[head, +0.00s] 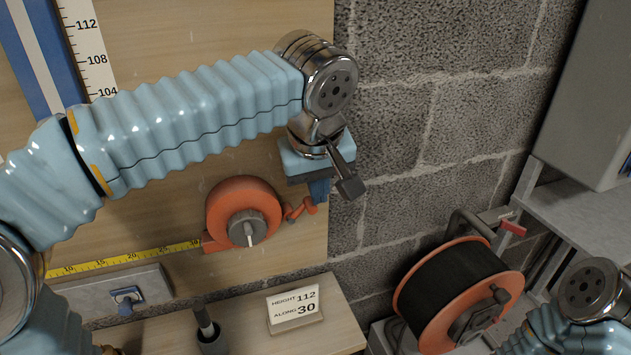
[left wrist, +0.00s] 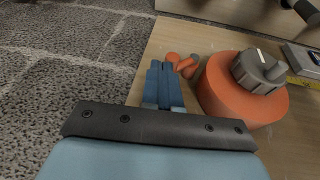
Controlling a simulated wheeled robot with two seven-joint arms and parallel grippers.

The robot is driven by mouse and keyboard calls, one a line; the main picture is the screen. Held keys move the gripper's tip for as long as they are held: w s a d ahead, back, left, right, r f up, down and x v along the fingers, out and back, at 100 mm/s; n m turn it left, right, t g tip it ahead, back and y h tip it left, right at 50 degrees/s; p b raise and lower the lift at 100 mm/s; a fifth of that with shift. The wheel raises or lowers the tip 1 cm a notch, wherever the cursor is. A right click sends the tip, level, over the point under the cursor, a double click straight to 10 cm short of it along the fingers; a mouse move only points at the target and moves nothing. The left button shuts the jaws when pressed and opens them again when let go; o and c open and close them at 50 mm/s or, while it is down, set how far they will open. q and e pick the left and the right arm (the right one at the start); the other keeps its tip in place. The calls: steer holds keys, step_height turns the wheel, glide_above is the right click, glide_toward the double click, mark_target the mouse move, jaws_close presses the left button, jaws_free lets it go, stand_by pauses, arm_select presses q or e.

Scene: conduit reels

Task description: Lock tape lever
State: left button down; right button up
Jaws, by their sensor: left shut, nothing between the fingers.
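The orange tape case (head: 222,203) with a grey knob (head: 246,228) is against the wooden board, its yellow tape (head: 120,260) run out to the left. A small red-orange lever (head: 297,211) juts from its right side. My left gripper (head: 319,191) is shut and empty, its blue fingers pointing down just right of the lever. In the left wrist view the closed fingers (left wrist: 163,80) end beside the lever (left wrist: 186,67), with the case (left wrist: 235,103) to the right. I cannot tell whether they touch the lever. My right gripper is out of view.
A card (head: 294,308) reading height 112, along 30 stands on the wooden ledge. A dark tool (head: 207,330) stands left of it. A black reel with orange flanges (head: 455,295) is at lower right, near a metal shelf. A block wall lies behind.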

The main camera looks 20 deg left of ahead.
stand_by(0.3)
arm_select(q)
steer(key=shift+s+a+f+b, duration=0.2)
steer(key=shift+s+a+b, duration=0.2)
steer(key=shift+a, duration=0.25)
